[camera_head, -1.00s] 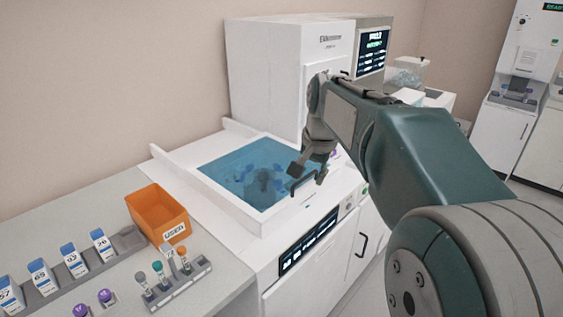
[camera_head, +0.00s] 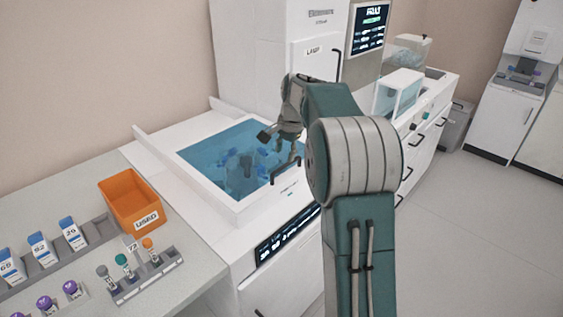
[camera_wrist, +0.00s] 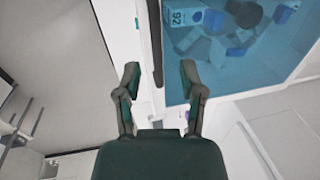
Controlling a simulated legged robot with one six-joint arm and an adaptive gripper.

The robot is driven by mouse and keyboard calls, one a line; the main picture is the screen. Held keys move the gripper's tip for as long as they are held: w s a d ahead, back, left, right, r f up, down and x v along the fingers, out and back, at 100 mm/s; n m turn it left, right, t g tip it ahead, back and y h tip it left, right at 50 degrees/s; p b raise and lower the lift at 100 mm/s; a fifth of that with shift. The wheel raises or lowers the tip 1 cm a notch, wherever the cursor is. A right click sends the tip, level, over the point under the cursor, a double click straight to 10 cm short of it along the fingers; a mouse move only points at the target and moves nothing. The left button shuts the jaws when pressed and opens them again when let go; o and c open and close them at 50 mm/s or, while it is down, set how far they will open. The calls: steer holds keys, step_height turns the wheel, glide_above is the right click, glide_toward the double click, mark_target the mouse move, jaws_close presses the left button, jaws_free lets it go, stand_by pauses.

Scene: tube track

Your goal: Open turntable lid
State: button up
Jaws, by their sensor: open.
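The turntable lid (camera_head: 215,145) is a blue see-through panel in a white frame, lying closed and flat on the white machine. Its dark handle (camera_head: 286,170) is at the edge nearest my gripper. My gripper (camera_head: 277,148) is over that edge, close to the handle. In the wrist view my gripper (camera_wrist: 160,80) is open, and the dark handle bar (camera_wrist: 155,40) runs between its two fingers with nothing clamped. Blue-and-white items show through the lid (camera_wrist: 235,85), one marked 92. I cannot tell whether a finger touches the handle.
An orange USED bin (camera_head: 133,205) and a tube rack (camera_head: 145,275) stand on the left counter. A tall white cabinet (camera_head: 262,60) rises behind the lid. A clear-topped box (camera_head: 398,95) is to the right. The floor (camera_head: 470,220) at right is open.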

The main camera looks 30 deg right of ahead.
mark_target(286, 164)
steer(key=f, duration=0.1)
steer(key=d+f, duration=0.2)
steer(key=f, duration=0.1)
steer(key=shift+w, duration=0.3)
steer(key=shift+a+f, duration=0.15)
steer(key=shift+a, duration=0.95)
steer(key=c, duration=0.3)
steer(key=shift+d, duration=0.2)
jaws_close()
steer(key=shift+d, duration=0.35)
